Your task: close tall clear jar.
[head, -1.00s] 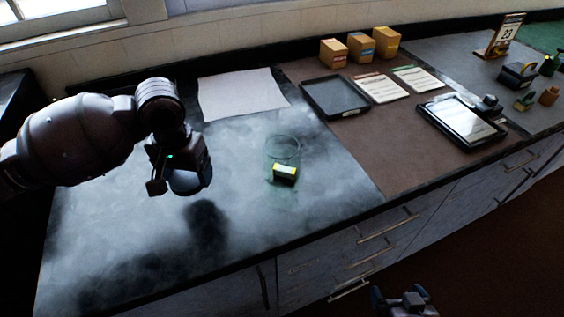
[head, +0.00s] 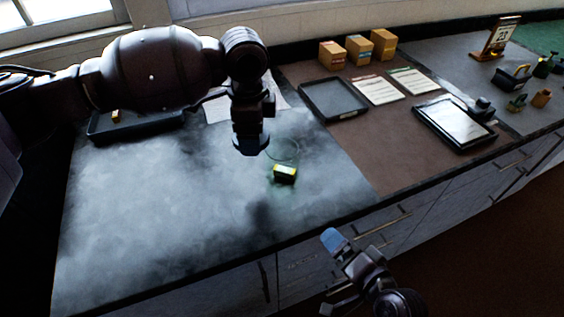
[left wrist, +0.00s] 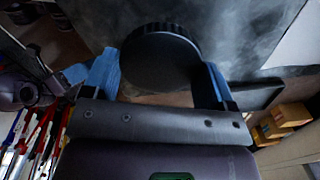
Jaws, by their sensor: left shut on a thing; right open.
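The tall clear jar (head: 283,150) stands open on the dark worktop in the head view, its round rim faintly visible. A yellow and black block (head: 285,174) shows at its lower part. My left gripper (head: 251,146) hangs just up and left of the jar's rim in the picture, apart from it as far as I can tell. In the left wrist view its blue fingertips are shut on a round black lid (left wrist: 160,50) with a ribbed edge. My right gripper (head: 333,272) is open and empty, in front of the counter.
The cloudy grey worktop (head: 160,210) around the jar is clear. A white sheet (head: 218,108) and a dark tray (head: 125,124) lie behind. On the brown mat are another black tray (head: 333,99), papers and a tablet (head: 455,122). Three small boxes (head: 358,50) stand at the back.

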